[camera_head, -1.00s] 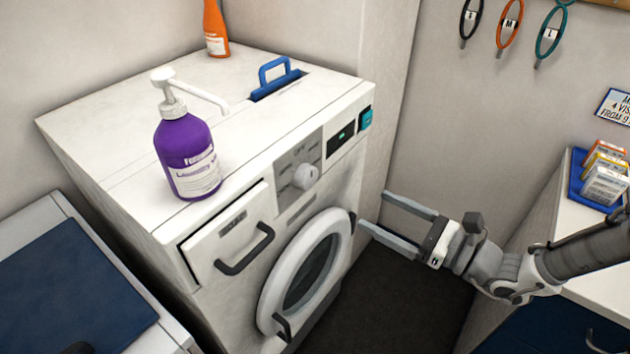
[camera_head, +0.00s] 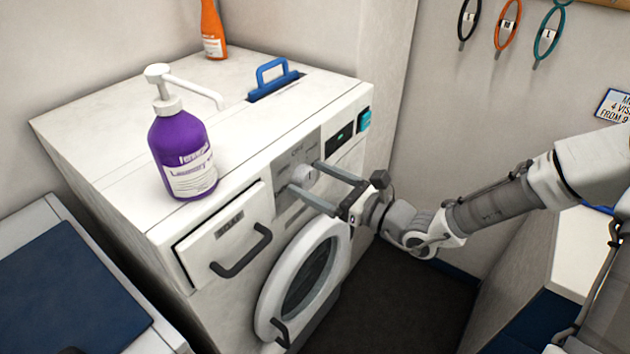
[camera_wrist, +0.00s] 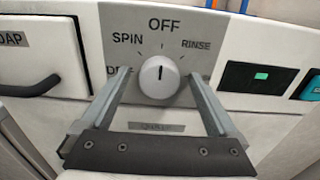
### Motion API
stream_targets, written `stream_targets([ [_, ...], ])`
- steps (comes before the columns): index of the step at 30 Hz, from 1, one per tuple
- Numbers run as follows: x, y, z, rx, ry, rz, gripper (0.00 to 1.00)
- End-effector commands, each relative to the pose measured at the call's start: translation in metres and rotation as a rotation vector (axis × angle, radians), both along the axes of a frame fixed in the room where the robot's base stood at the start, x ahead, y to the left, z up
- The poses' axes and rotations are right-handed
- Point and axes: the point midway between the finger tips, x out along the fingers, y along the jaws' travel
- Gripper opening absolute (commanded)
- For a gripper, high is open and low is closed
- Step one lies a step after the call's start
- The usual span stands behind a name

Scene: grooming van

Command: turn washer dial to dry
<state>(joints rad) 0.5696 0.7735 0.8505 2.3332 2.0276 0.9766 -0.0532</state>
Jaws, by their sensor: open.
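The washer (camera_head: 110,180) is a white front-loader with a round door (camera_head: 305,280) on its front. Its white dial (camera_wrist: 160,77) sits on a grey panel marked OFF at top, SPIN at upper left, RINSE at upper right, and a partly hidden label starting with D at left. The dial's dark pointer line points up to OFF. In the head view the dial (camera_head: 304,174) shows between my fingertips. My gripper (camera_head: 302,175) is open, with one finger on each side of the dial. I cannot tell whether either finger touches it.
A purple pump bottle (camera_head: 184,155) stands on the washer top, with a blue handle (camera_head: 272,77) and an orange bottle (camera_head: 213,30) behind. The soap drawer (camera_head: 228,235) is left of the dial. A display (camera_wrist: 260,77) is right of it.

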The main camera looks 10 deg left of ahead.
Motion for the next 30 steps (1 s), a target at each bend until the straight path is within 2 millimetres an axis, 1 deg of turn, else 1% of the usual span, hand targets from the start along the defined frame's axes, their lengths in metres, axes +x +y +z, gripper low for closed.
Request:
stream_targets([
  [4,-0.0001,-0.0001,0.0001,0.0,0.0,0.0,0.95],
  [5,-0.0001,-0.0001,0.0001,0.0,0.0,0.0,0.91],
  [9,-0.0003,-0.0002,0.0,0.0,0.0,0.001,0.66],
  [17,-0.0003,-0.0003,0.0,0.0,-0.001,0.001,0.19],
  [18,-0.0003,-0.0003,0.0,0.0,-0.001,0.001,0.12],
  [19,-0.0003,-0.0003,0.0,0.0,-0.001,0.001,0.1],
  [25,-0.0005,-0.0001,-0.0004,-0.006,-0.015,0.001,0.09],
  [30,-0.0011,0.0003,-0.0019,-0.031,-0.068,0.002,0.09],
])
